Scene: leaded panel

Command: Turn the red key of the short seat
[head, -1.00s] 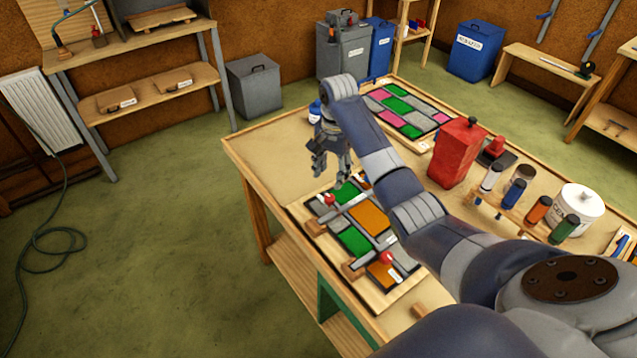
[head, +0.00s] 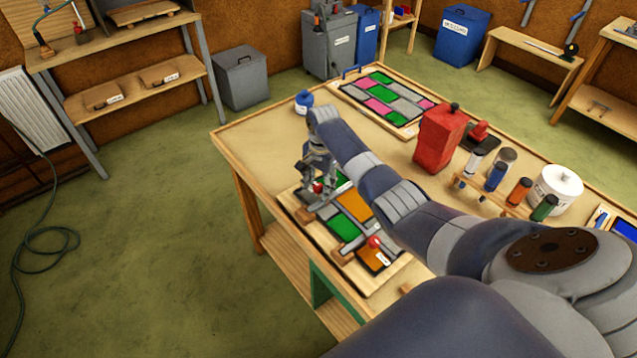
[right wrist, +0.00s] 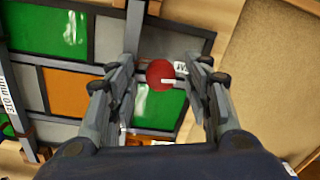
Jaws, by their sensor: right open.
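The leaded panel's green piece (head: 342,228) and orange piece (head: 356,206) lie in a wooden frame near the table's left edge. One red key (right wrist: 160,75) sits at the panel's far end, and it shows in part in the head view (head: 318,188). A second red key (head: 374,242) is at the near end. My right gripper (right wrist: 163,72) is open, with its fingers on either side of the far key and gaps showing. A white label beside that key is partly hidden, so I cannot read which seat it is. My left gripper is not in view.
A blue-capped jar (head: 304,102) stands beyond my right gripper. A finished-looking panel (head: 385,100), a red container (head: 440,138), a rack of several coloured tubes (head: 497,178) and a white pot (head: 556,190) stand to the right. The table's far left corner is clear.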

